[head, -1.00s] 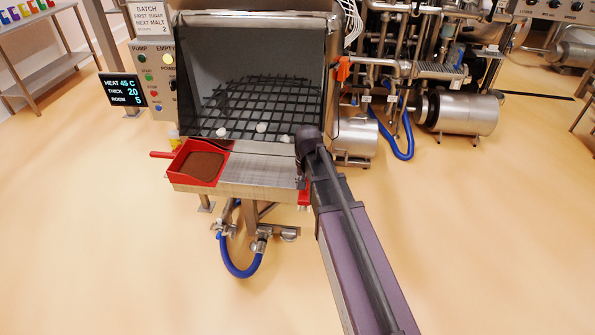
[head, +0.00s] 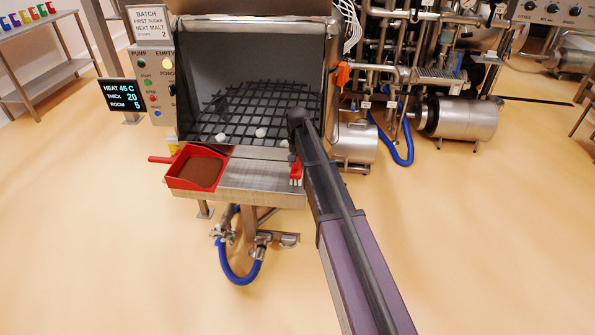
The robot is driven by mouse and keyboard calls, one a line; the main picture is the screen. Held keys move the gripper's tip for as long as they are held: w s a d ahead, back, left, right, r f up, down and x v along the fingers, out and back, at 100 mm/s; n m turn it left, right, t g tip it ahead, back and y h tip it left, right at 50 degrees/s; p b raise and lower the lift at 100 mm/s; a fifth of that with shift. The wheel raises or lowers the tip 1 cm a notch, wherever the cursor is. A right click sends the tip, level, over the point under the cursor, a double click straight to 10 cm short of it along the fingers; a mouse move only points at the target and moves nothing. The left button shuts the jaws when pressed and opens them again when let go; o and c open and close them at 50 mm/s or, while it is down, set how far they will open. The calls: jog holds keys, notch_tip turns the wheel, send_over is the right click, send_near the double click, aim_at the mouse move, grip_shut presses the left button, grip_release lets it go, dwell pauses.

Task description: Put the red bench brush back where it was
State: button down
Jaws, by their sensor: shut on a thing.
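The red bench brush (head: 296,171) shows as a small red piece with pale bristles at its lower end, over the right end of the steel shelf (head: 250,190) in front of the hopper. My gripper (head: 293,157) is at the brush's upper end, shut on it, mostly hidden by my arm. The brush looks upright with its bristles down. I cannot tell whether it touches the shelf.
A red scoop (head: 196,168) full of brown powder sits on the shelf's left end. Behind it, the hopper's dark grid (head: 255,108) carries several white lumps. A control panel (head: 155,85) stands left; pipework (head: 420,70) stands right.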

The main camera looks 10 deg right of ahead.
jog(key=shift+w, duration=0.2)
jog(key=shift+f+b, duration=1.75)
jog(key=shift+f, duration=0.05)
jog(key=shift+f, duration=0.1)
jog(key=shift+c, duration=0.6)
grip_release()
notch_tip(320, 180, up, 12)
jog(key=p, duration=1.2)
